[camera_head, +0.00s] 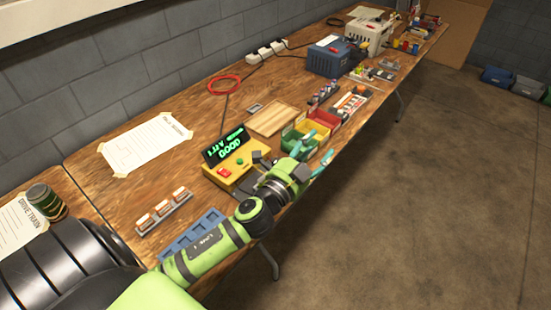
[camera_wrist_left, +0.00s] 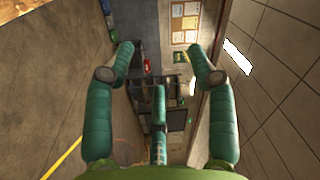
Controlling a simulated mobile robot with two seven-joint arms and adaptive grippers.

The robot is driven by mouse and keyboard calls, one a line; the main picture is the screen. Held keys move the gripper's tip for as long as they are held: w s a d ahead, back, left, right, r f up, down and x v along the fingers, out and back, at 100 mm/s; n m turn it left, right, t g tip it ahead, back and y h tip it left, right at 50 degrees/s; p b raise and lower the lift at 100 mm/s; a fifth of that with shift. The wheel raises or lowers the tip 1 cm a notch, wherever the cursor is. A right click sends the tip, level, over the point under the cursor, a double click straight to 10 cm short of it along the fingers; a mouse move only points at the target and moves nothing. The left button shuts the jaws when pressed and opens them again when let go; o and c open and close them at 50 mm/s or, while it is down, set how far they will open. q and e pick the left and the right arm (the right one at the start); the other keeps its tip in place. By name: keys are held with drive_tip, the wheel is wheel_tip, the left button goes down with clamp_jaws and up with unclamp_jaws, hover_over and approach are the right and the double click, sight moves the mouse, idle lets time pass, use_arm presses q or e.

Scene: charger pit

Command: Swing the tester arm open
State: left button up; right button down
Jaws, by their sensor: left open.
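The tester (camera_head: 232,165) is a yellow box with a red button, a green button and a tilted black display (camera_head: 224,145) with green letters. It stands on the wooden bench near the front edge. Dark grey parts show at its right side, next to my wrist; I cannot tell whether they belong to the tester arm. My left gripper (camera_head: 317,149) is right of the tester, near the bench's front edge, with its teal fingers apart and empty. In the left wrist view the gripper (camera_wrist_left: 160,50) is open, facing the room, with no tester in sight. My right gripper is not in view.
Green, yellow and red bins (camera_head: 312,131) stand just behind my left gripper. A wooden board (camera_head: 273,119) lies behind the tester. A blue tray (camera_head: 193,232) and a grey rack (camera_head: 164,211) are at the front left.

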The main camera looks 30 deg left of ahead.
use_arm(q)
drive_tip(key=w+d+r+m+h, duration=0.2)
drive_tip(key=d+r+m+h, duration=0.25)
drive_tip(key=m, duration=0.25)
drive_tip(key=m+g+y, duration=0.4)
drive_tip(key=m+g, duration=1.1)
drive_tip(key=m, duration=0.4)
approach(277, 160)
drive_tip(key=shift+w+d+f, duration=0.15)
drive_tip(key=shift+d+f, duration=0.3)
drive_tip(key=shift+f, duration=0.35)
drive_tip(key=shift+a+f, duration=0.2)
drive_tip(key=x, duration=0.6)
drive_tip(key=shift+w+f+p, duration=0.25)
drive_tip(key=shift+p, duration=0.15)
drive_tip(key=shift+r, duration=0.1)
clamp_jaws()
